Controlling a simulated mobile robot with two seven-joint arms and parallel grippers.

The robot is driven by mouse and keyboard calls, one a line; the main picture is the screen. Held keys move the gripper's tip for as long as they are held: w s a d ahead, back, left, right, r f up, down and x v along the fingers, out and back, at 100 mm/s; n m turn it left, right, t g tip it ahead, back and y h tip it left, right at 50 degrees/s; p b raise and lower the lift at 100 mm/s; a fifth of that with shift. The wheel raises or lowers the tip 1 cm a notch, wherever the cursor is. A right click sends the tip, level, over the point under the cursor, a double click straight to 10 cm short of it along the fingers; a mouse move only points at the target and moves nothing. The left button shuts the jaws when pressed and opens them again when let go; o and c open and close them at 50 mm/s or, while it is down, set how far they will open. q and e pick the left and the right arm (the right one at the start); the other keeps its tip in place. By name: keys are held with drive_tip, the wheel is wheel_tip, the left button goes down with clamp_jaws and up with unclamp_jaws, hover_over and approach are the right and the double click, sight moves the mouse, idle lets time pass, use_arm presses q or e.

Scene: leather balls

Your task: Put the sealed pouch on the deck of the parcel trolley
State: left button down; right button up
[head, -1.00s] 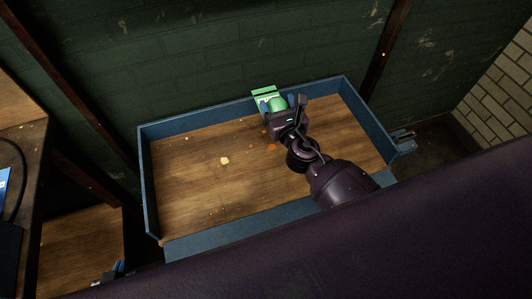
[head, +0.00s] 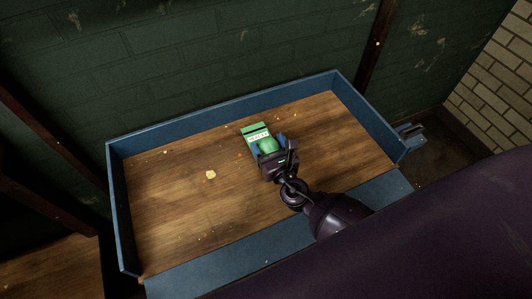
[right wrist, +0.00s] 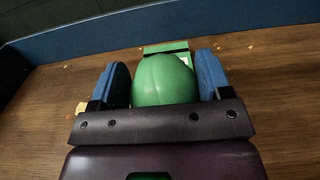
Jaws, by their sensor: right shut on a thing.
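The sealed pouch (head: 267,146) is green with a pale label band at its far end. My right gripper (head: 270,148) is shut on it, over the wooden deck (head: 190,215) of the blue-rimmed parcel trolley. In the right wrist view the pouch's rounded green body (right wrist: 163,80) sits between two blue finger pads, its label end just showing beyond. I cannot tell whether the pouch touches the deck. My left gripper is not in view.
The trolley's blue rim (head: 225,106) stands around the deck, near a dark green brick wall (head: 190,50). A small yellowish scrap (head: 210,174) lies on the deck left of the pouch, with small crumbs scattered about. The left part of the deck is otherwise clear.

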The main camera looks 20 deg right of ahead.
wheel_tip(320, 180, down, 4)
drive_tip(key=shift+s+r+b, duration=0.1)
drive_tip(key=shift+r+b, duration=0.15)
drive_tip(key=shift+b, duration=0.5)
drive_tip(key=shift+f, duration=0.5)
drive_tip(key=shift+f+b, duration=0.1)
drive_tip(key=shift+b, duration=0.25)
drive_tip(key=o, duration=1.2)
drive_tip(key=shift+c, duration=0.2)
drive_tip(key=shift+r, duration=0.35)
drive_tip(key=s, duration=0.7)
drive_tip(key=shift+s+f, duration=0.1)
drive_tip(key=shift+s, duration=0.1)
